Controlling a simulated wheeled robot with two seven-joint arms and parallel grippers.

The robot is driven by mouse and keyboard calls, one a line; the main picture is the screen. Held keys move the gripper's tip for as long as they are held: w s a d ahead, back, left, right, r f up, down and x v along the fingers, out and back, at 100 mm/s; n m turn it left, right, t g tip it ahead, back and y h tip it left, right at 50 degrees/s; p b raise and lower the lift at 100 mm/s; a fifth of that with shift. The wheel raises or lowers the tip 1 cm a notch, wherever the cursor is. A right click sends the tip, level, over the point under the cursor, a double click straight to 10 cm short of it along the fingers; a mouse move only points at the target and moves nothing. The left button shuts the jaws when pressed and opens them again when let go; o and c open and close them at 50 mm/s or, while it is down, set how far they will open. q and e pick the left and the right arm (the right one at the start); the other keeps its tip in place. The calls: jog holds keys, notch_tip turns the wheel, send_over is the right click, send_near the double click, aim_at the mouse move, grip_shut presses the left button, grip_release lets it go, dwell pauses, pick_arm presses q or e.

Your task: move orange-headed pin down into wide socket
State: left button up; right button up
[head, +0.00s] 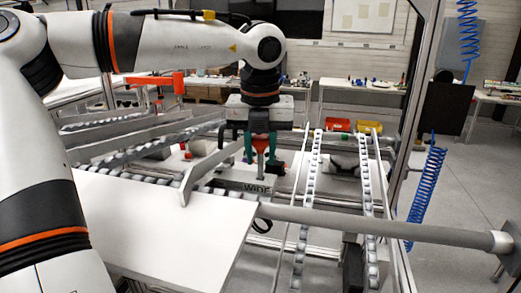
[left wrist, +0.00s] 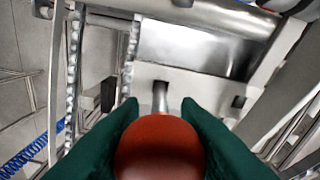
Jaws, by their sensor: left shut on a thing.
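My left gripper (head: 261,158), with green fingers, is shut on the orange-headed pin (head: 260,143) and holds it upright, shank down. In the left wrist view the round orange-red head (left wrist: 160,148) sits between the green fingers (left wrist: 160,125), with the metal shank (left wrist: 160,97) pointing away. Whether the shank tip touches or enters a socket cannot be told. My right gripper is not in view.
Roller conveyor rails (head: 308,195) run right of the block. A white panel (head: 165,225) and a grey horizontal bar (head: 385,228) lie in front. Red (head: 339,124) and yellow (head: 367,127) containers stand behind. A blue coiled hose (head: 426,190) hangs at right.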

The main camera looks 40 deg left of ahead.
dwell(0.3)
pick_arm(q)
jog(key=o, duration=1.2)
jog(key=shift+c, duration=0.2)
jog(key=shift+r, duration=0.25)
jog(key=r, duration=0.3)
jog(key=r+b, duration=0.1)
jog(key=r, duration=0.3)
jog(key=s+d+r+b, duration=0.1)
jog(key=r, duration=0.3)
jog(key=shift+r, duration=0.15)
